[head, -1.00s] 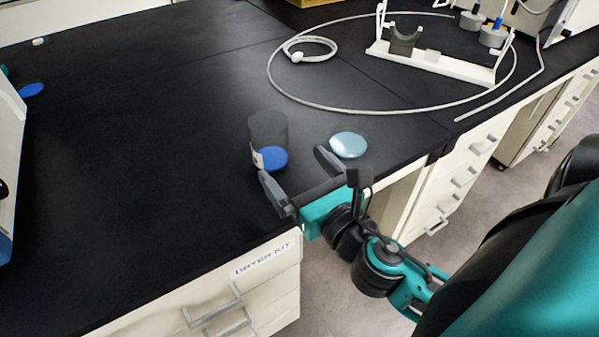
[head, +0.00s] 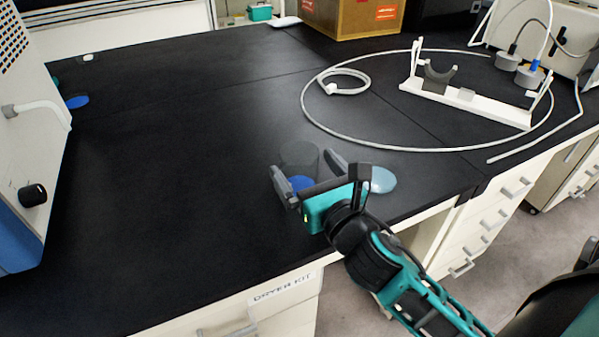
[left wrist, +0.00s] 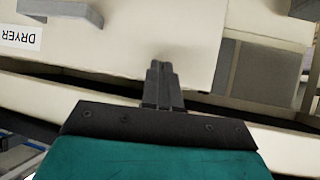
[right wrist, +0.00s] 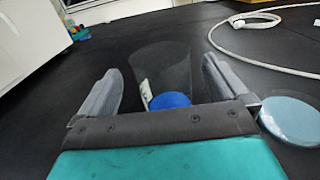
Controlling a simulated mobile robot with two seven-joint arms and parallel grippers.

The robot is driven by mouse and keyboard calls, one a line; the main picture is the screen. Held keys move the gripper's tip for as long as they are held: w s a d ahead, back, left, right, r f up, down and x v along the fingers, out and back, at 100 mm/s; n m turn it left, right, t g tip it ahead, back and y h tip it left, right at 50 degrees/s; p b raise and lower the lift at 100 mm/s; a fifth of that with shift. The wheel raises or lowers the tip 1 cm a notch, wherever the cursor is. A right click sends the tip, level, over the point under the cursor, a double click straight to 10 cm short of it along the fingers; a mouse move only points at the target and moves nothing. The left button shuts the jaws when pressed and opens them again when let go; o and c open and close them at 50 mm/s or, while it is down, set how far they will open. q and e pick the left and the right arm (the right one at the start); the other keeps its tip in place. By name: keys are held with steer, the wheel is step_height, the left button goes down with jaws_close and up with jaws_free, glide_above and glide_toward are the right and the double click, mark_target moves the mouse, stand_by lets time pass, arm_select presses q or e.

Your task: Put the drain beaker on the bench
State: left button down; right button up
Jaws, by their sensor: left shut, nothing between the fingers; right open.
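The drain beaker (head: 301,158) is a clear, dark-looking cup with a blue bottom, standing upright on the black bench (head: 190,180) near its front edge. My right gripper (head: 306,166) is open, low over the bench, with its fingers either side of the beaker's near part. In the right wrist view the beaker (right wrist: 163,68) shows between and beyond the open fingers, with a pale label on its side; I see a gap to each finger. My left gripper (left wrist: 162,72) is shut and empty, in front of the cream drawer fronts; it is not in the head view.
A pale blue round disc (head: 382,180) lies just right of my right gripper. A white tube loop (head: 305,108) and a white stand (head: 465,103) lie further back right. A white machine (head: 25,130) stands at the left. The bench's middle left is clear.

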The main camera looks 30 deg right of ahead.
mark_target(292, 146)
arm_select(q)
steer(key=shift+f+b, duration=0.35)
arm_select(e)
steer(key=shift+w+d+f, duration=0.1)
steer(key=shift+w+f, duration=0.1)
steer(key=shift+w, duration=1.15)
steer(key=shift+w+d+f, duration=0.1)
steer(key=shift+w+f, duration=0.1)
steer(key=shift+w, duration=1.1)
steer(key=shift+c, duration=0.4)
steer(key=c, duration=1.1)
arm_select(q)
steer(key=shift+w, duration=0.1)
arm_select(e)
steer(key=shift+o, duration=0.2)
arm_select(q)
steer(key=shift+r, duration=0.1)
arm_select(e)
steer(key=shift+r, duration=0.1)
